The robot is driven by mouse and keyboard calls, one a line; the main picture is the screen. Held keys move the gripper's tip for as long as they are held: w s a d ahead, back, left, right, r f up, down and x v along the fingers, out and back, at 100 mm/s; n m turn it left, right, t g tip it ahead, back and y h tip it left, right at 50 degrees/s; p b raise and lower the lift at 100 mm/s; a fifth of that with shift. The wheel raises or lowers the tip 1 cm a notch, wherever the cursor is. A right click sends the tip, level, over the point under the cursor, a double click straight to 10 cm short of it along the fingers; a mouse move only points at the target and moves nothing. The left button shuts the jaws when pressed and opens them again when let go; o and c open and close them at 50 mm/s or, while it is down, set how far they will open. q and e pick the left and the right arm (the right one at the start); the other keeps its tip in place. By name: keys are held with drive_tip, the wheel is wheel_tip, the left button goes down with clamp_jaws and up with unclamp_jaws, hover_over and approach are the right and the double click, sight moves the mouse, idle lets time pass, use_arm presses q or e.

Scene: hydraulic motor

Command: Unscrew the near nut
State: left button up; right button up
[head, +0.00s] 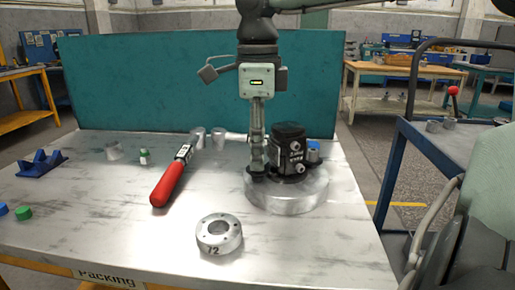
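The black hydraulic motor (291,146) stands upright on a round silver base (300,197) at the right of the table. The near nut is not distinguishable and may be hidden at the fingertips. My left gripper is not in view.
A red-handled tool (168,184) and a silver ring (219,234) lie on the metal table (110,215). Small silver cylinders (198,138), a blue block (42,163) and a green cap (23,213) also stand there. A teal panel (150,85) closes the back. The front left is mostly clear.

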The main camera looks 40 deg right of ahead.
clamp_jaws()
drive_tip(key=shift+r+n+p, duration=0.2)
drive_tip(key=shift+n+p, duration=0.5)
drive_tip(key=shift+n, duration=0.3)
use_arm(q)
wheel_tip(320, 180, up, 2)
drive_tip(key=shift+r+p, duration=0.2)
drive_tip(key=shift+p, duration=0.35)
use_arm(e)
drive_tip(key=n, duration=0.3)
drive_tip(key=shift+f+n, duration=0.15)
drive_tip(key=shift+n, duration=0.25)
drive_tip(key=shift+n, duration=0.6)
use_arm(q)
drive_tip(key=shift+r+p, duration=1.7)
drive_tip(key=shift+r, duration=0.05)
use_arm(e)
drive_tip(key=shift+r, duration=2.05)
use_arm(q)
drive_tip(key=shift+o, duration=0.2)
